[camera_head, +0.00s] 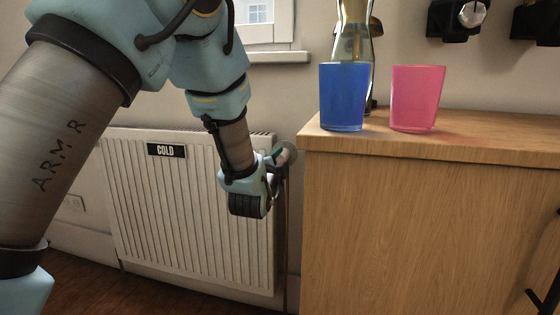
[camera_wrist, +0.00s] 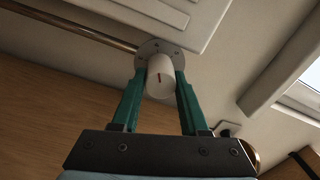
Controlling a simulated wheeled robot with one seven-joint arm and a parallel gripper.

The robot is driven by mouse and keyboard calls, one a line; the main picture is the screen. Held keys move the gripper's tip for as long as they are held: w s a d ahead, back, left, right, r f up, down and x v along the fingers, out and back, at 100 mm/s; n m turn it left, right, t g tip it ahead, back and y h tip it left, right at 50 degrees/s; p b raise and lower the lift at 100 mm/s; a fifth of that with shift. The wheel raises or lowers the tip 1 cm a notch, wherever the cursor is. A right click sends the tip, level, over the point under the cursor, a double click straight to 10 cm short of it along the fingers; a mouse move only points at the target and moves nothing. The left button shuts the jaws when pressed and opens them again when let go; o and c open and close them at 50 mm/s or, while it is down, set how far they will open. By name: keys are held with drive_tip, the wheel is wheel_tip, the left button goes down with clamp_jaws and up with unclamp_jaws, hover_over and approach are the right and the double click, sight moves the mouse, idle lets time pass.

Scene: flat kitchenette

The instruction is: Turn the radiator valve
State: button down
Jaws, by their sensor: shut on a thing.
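The radiator valve is a white round knob with a small red mark on its face, seen in the wrist view (camera_wrist: 160,78). It sits on a grey round flange (camera_wrist: 172,48) at the end of a copper pipe. My gripper (camera_wrist: 160,85) has its two green fingers on either side of the knob, shut on it. In the head view my gripper (camera_head: 278,158) is at the right end of the white radiator (camera_head: 180,210), and hides most of the knob. A black label reading COLD (camera_head: 166,150) is on the radiator's upper part.
A wooden cabinet (camera_head: 420,230) stands close to the right of my gripper. A blue cup (camera_head: 344,97), a pink cup (camera_head: 416,99) and a tall glass vessel (camera_head: 354,25) stand on its top. A window sill (camera_head: 280,57) is above the radiator.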

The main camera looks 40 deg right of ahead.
drive_tip(key=shift+c, duration=2.1)
unclamp_jaws()
drive_tip(key=shift+a, duration=0.1)
drive_tip(key=p+v, duration=0.1)
drive_tip(key=v, duration=0.9)
drive_tip(key=shift+s+a, duration=0.25)
